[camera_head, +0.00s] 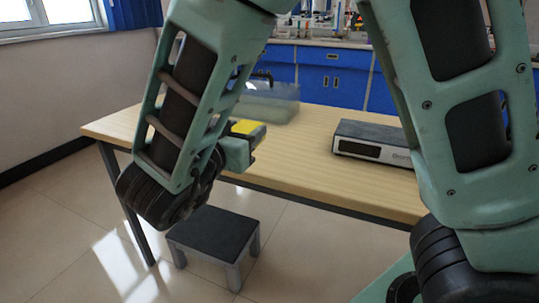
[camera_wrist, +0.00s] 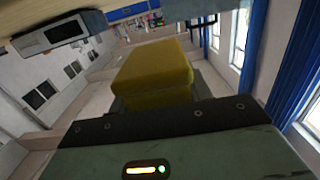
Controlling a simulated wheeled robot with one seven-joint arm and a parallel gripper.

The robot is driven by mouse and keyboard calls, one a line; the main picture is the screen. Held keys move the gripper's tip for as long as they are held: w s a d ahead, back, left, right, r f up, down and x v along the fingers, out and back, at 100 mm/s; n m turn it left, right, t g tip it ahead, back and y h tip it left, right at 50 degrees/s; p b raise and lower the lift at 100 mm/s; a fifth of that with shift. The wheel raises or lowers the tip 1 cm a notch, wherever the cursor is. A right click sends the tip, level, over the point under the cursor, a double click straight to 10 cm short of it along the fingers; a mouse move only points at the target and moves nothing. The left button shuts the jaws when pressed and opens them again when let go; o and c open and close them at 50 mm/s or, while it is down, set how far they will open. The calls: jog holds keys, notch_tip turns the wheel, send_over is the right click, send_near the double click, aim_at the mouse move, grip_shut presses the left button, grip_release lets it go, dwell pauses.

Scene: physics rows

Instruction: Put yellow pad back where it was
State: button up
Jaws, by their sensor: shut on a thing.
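The yellow pad (camera_head: 247,127) is held in my gripper (camera_head: 243,141) in the head view, above the near edge of the wooden table (camera_head: 318,160). In the wrist view the yellow pad (camera_wrist: 155,68) fills the middle, and the dark jaws sit at its near end. My gripper is shut on the pad. My own arm link hides part of the table's left side and part of the gripper.
A grey and black device box (camera_head: 375,143) stands on the table at the right. A translucent bin (camera_head: 268,104) sits farther back on the table. A dark-topped step stool (camera_head: 213,232) stands on the floor in front. Blue cabinets (camera_head: 333,76) line the back.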

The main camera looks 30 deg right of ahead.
jog(key=b, duration=0.3)
send_over(269, 151)
jog(key=v, duration=0.4)
notch_tip(269, 151, down, 5)
jog(key=shift+w+d+r, duration=0.1)
jog(key=shift+d, duration=0.05)
jog(key=w+d+f+b, duration=0.1)
jog(key=w+d+f, duration=0.1)
jog(key=d+f, duration=0.1)
jog(key=shift+d+b, duration=0.1)
jog(key=shift+b, duration=0.3)
jog(key=shift+r, duration=0.15)
jog(key=o, duration=1)
jog(key=shift+o, duration=0.2)
